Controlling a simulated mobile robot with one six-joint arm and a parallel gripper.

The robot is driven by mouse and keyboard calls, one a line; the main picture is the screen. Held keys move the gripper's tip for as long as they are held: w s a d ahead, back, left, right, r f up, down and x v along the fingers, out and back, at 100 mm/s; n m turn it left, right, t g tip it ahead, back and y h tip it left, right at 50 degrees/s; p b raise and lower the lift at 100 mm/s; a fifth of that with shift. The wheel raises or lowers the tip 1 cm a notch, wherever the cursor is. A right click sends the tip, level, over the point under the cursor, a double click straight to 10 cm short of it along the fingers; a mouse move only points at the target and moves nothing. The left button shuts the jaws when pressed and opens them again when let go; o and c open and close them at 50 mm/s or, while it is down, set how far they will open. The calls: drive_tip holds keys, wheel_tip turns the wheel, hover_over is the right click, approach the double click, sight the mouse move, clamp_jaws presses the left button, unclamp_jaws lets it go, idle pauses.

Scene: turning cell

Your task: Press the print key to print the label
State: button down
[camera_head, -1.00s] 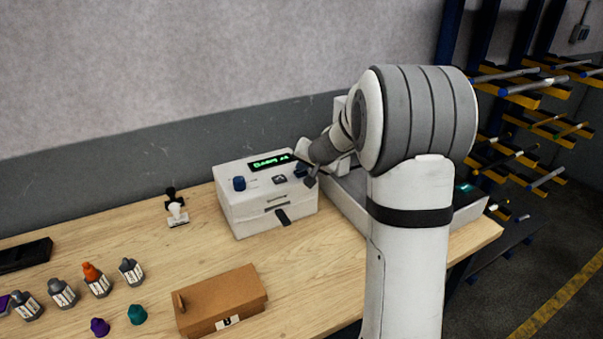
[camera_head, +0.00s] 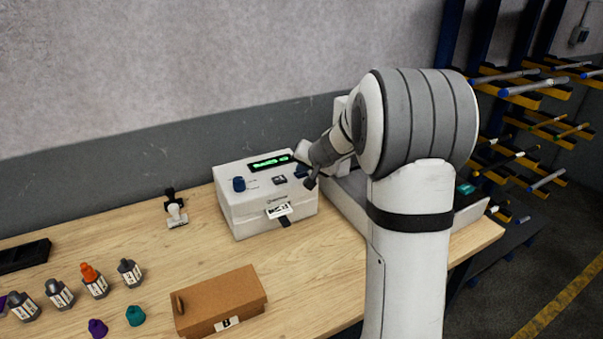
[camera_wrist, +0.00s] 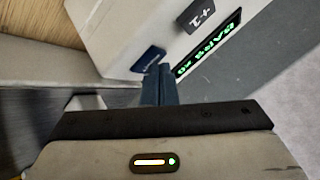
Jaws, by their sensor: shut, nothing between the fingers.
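The label printer (camera_head: 240,213) is a white box on the wooden bench, with a lit green display (camera_head: 268,162). A white label with dark print (camera_head: 279,210) sticks out of its front slot. A dark blue key (camera_head: 301,171) sits on the right of its top; this key also shows in the wrist view (camera_wrist: 149,59). My gripper (camera_wrist: 158,82) is shut and empty, its fingertips right beside this key. I cannot tell whether they touch it. In the head view my arm partly covers the printer's right side.
A blue knob (camera_head: 239,184) and a dark square button (camera_head: 279,180) are also on the printer's top. A stamp (camera_head: 175,209), several bottles (camera_head: 95,285) and a brown box (camera_head: 220,300) stand left and in front. A grey-white machine (camera_head: 350,203) is close on the right.

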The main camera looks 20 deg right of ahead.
sight(303, 176)
drive_tip(key=shift+r+p, duration=0.45)
drive_tip(key=shift+r, duration=0.35)
drive_tip(key=shift+r+p, duration=1.75)
drive_tip(key=shift+r, duration=0.85)
drive_tip(key=s+a+r+n+g, duration=0.25)
drive_tip(key=s+a, duration=0.35)
drive_tip(key=s, duration=0.4)
drive_tip(key=s+f+n+g+h, duration=0.2)
drive_tip(key=s+n+g, duration=0.1)
drive_tip(key=s, duration=2.4)
drive_tip(key=shift+s+a+h, duration=0.15)
drive_tip(key=shift+a+h, duration=0.15)
